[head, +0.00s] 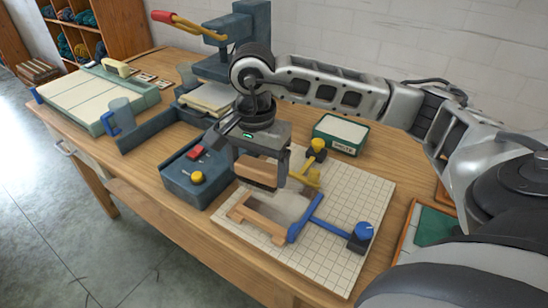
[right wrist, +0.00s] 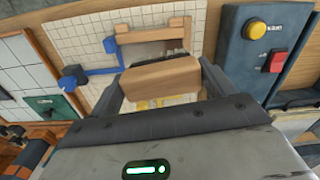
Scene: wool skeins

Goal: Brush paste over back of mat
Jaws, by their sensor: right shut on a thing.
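My right gripper (head: 262,177) is shut on a wooden block brush (head: 256,171), its fingers on both ends. In the right wrist view the brush (right wrist: 160,75) shows a dark bristle edge between the fingers of the gripper (right wrist: 161,84). The brush is over the near left part of a pale grey sheet (head: 288,207), seemingly the mat, on a white gridded board (head: 345,195). I cannot tell if the bristles touch it. A wooden bar frame (head: 262,225) lies along the sheet's near side. The gripper partly hides the sheet. My left gripper is out of view.
Blue (head: 318,210) and yellow (head: 313,176) clamp pieces stand on the board beside the sheet. A blue control box (head: 192,178) with red and yellow buttons is left of it. A green-rimmed tray (head: 341,133) sits behind. A blue press (head: 240,40) stands at the back.

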